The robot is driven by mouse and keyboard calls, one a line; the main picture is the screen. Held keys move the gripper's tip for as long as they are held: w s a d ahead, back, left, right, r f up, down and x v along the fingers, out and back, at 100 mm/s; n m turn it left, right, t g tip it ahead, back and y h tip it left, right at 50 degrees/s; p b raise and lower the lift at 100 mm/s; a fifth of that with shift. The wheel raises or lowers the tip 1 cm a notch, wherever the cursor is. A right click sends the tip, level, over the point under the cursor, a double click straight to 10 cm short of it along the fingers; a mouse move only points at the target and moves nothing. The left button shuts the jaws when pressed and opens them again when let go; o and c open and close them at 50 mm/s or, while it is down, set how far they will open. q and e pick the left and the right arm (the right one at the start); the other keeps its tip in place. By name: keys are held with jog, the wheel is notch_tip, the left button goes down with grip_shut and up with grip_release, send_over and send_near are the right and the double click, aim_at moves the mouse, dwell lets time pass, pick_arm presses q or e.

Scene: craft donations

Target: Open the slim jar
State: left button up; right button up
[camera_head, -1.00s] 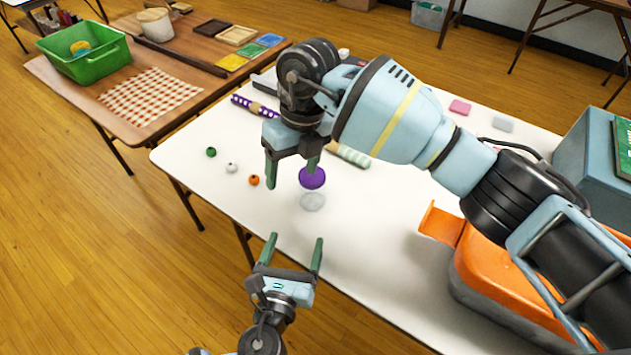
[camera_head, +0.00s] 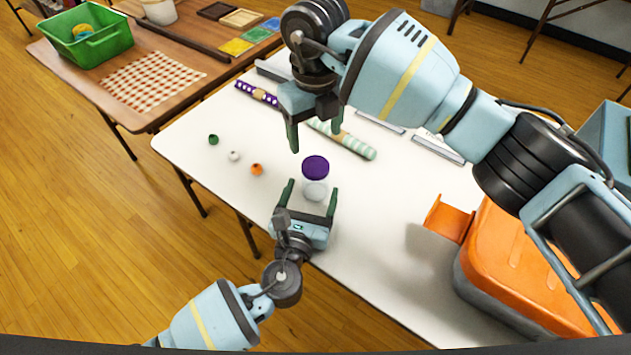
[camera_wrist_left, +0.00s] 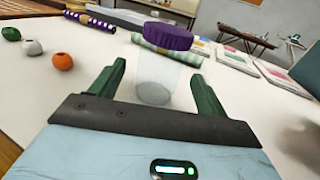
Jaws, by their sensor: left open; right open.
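The slim jar is clear, with a purple lid (camera_head: 315,167) on top and a see-through body (camera_head: 315,190) standing upright on the white table. In the left wrist view the lid (camera_wrist_left: 168,37) sits above the clear body (camera_wrist_left: 158,75). My left gripper (camera_head: 311,193) is open at table level, its fingers to either side of the jar's body; I cannot tell whether they touch it. My right gripper (camera_head: 314,130) is open and empty, higher up and beyond the lid, apart from it.
Green (camera_head: 213,139), white (camera_head: 234,156) and orange (camera_head: 257,169) beads lie left of the jar. A pale green striped roll (camera_head: 345,140) and a purple dotted roll (camera_head: 257,94) lie behind. An orange-lidded box (camera_head: 520,265) stands at right. The table's front left is clear.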

aim_at(315, 165)
pick_arm(q)
jog(key=shift+x, duration=2.25)
jog(key=shift+c, duration=0.5)
grip_shut()
pick_arm(e)
jog(key=m, duration=0.9)
jog(key=shift+a, duration=0.1)
jog(key=m, duration=0.4)
jog(key=shift+m, duration=0.4)
jog(key=m, duration=0.4)
jog(key=shift+f, duration=0.15)
jog(key=shift+f, duration=3.9)
